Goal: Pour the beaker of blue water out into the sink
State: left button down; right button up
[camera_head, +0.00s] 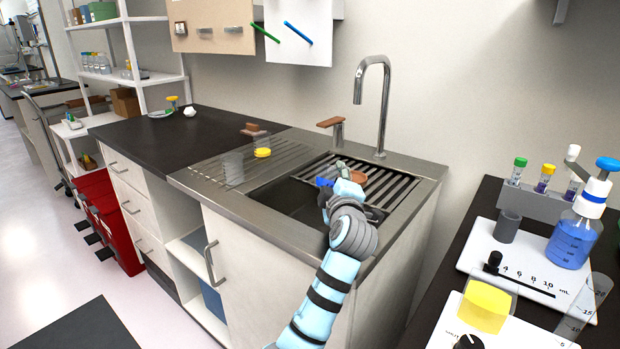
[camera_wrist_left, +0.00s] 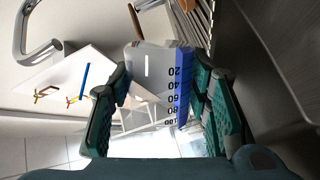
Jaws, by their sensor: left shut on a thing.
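My left gripper (camera_head: 337,184) is over the steel sink (camera_head: 285,206) in the head view. It is shut on a clear beaker (camera_wrist_left: 150,62) marked 20 to 100, which sits between its fingers in the left wrist view (camera_wrist_left: 157,90). The blue water (camera_wrist_left: 184,88) lies as a strip along one side of the beaker, from near the base to the rim, so the beaker is tipped on its side. In the head view only a little blue (camera_head: 324,182) shows beside the fingers; most of the beaker is hidden. My right gripper is not in view.
A slatted rack (camera_head: 385,187) covers the sink's right part, with a brown object on it. The tall faucet (camera_head: 385,95) stands behind. A clear vessel with yellow contents (camera_head: 263,147) stands on the drainboard. The black counter (camera_head: 175,138) at left is mostly clear.

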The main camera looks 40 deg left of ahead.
pick_arm(q)
jog(key=shift+f+n+b, duration=0.2)
jog(key=shift+n+b, duration=0.2)
jog(key=shift+b, duration=0.25)
jog(key=shift+s+a, duration=0.1)
jog(key=shift+a, duration=0.05)
jog(key=shift+s+f+n+b, duration=0.15)
jog(key=shift+n+b, duration=0.35)
jog(key=shift+b, duration=0.45)
jog(key=shift+s, duration=0.1)
